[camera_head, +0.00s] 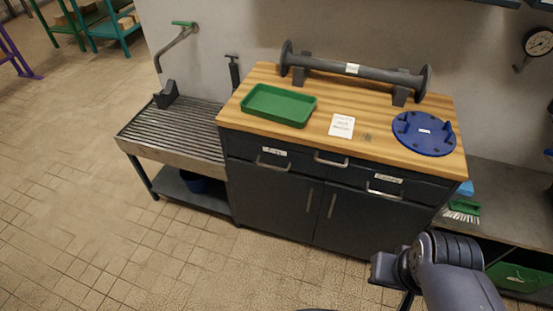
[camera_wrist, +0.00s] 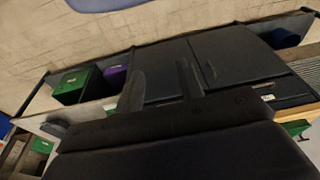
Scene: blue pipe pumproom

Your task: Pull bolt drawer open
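The bolt drawer (camera_head: 290,166) looks like the left drawer of the dark cabinet, by its short, blurry label (camera_head: 273,151). It is shut, with a metal bar handle (camera_head: 272,166). A middle drawer handle (camera_head: 331,161) and a right drawer (camera_head: 365,183) with a longer label are beside it; both drawers look shut. My gripper (camera_head: 385,268) is in front of the cabinet's lower right, low and apart from the handles. In the wrist view, my gripper (camera_wrist: 160,70) has its two fingers apart with nothing between them. The cabinet (camera_wrist: 165,65) shows behind them, turned over.
The wooden top holds a green tray (camera_head: 280,104), a card (camera_head: 342,125), a blue flange (camera_head: 424,133) and a pipe spool (camera_head: 355,72). A slatted bench (camera_head: 175,135) stands left; a grey bench (camera_head: 510,205) with a brush (camera_head: 463,212) stands right. Tiled floor (camera_head: 150,250) in front is clear.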

